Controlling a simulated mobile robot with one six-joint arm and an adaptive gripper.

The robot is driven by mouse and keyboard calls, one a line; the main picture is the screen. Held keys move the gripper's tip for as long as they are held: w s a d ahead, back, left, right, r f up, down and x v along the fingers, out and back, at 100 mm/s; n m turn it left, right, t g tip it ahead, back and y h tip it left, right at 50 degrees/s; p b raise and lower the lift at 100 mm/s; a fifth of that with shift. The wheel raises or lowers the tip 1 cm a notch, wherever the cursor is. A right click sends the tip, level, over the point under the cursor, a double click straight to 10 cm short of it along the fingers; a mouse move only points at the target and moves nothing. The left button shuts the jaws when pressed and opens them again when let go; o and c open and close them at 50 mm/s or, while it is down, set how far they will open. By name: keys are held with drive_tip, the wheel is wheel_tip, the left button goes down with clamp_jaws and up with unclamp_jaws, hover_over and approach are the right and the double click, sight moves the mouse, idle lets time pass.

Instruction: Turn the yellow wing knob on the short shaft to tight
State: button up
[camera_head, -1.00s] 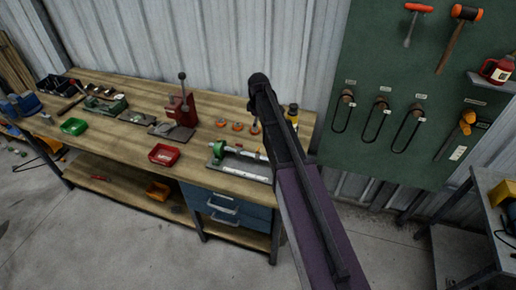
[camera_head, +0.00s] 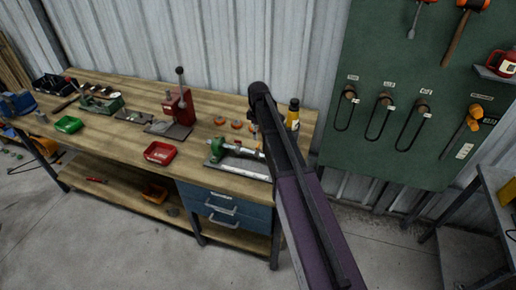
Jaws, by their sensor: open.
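A fixture with a green round part (camera_head: 220,142) and a pale bar stands on a grey base plate (camera_head: 238,170) near the bench's front right. My purple and dark arm (camera_head: 308,205) rises in front of it and covers its right end. I cannot make out a yellow wing knob or tell which shaft is the short one; they may be hidden behind my arm or too small.
The wooden workbench (camera_head: 105,150) holds a red tray (camera_head: 160,153), a green tray (camera_head: 68,124), a red lever press (camera_head: 179,106), several orange round pieces and a yellow bottle (camera_head: 293,116). A green tool board (camera_head: 360,150) hangs at right. The floor in front is clear.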

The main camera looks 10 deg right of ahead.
sight(258, 145)
drive_tip(key=shift+f+b, duration=3.05)
drive_tip(key=shift+f, duration=0.25)
drive_tip(key=c, duration=1.1)
